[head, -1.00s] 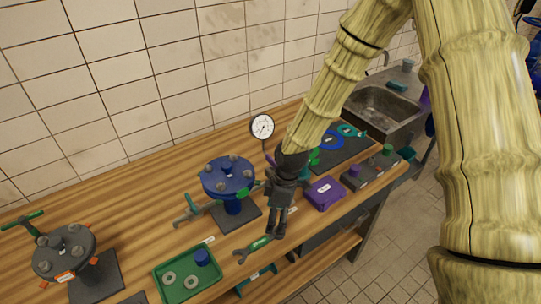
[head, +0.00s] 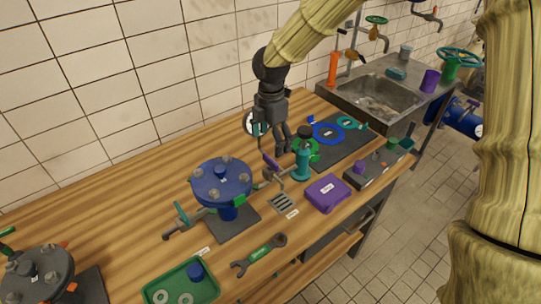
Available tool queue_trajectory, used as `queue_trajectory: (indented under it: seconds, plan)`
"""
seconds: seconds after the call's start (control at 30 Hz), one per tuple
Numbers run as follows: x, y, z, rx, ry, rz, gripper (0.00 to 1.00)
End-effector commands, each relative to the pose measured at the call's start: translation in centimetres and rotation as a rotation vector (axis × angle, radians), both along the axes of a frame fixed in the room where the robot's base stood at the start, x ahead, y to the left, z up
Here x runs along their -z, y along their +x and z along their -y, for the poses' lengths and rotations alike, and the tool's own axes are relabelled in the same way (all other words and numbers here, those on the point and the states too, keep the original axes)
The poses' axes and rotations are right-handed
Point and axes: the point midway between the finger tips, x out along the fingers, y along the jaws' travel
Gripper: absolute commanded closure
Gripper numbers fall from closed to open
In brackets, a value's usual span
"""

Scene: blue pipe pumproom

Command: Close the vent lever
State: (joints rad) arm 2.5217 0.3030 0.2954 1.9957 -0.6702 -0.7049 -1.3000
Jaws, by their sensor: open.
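A blue bolted vessel (head: 223,184) stands on a dark plate on the wooden bench. A purple lever (head: 271,162) stands tilted on the pipe at its right, above a small grate (head: 282,204). A teal handle (head: 181,213) sits on the pipe at its left. No label tells which is the vent lever. My gripper (head: 284,149) is open and empty, fingers pointing down, just behind and right of the purple lever in the picture. I cannot tell whether it touches anything. It partly hides the gauge (head: 250,124).
A teal bottle-like item (head: 302,163) stands close to the right of the lever. A purple box (head: 326,193), a wrench (head: 259,254) and a green tray (head: 180,284) lie nearby. A sink (head: 383,97) is at the back right.

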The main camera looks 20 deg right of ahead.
Motion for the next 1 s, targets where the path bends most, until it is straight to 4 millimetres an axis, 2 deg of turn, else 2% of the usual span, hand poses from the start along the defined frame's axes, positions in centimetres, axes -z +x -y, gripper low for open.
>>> queue_trajectory:
  seconds: [0.3, 0.5, 0.7, 1.0]
  plan:
    - [4.4, -0.1, 0.0, 0.000, -0.001, -0.002, 0.14]
    - [6.4, 0.0, 0.0, 0.002, -0.001, -0.001, 0.14]
    - [7.2, 0.0, 0.0, 0.002, 0.000, 0.001, 0.14]
    - [7.3, 0.0, 0.0, 0.002, 0.000, 0.001, 0.16]
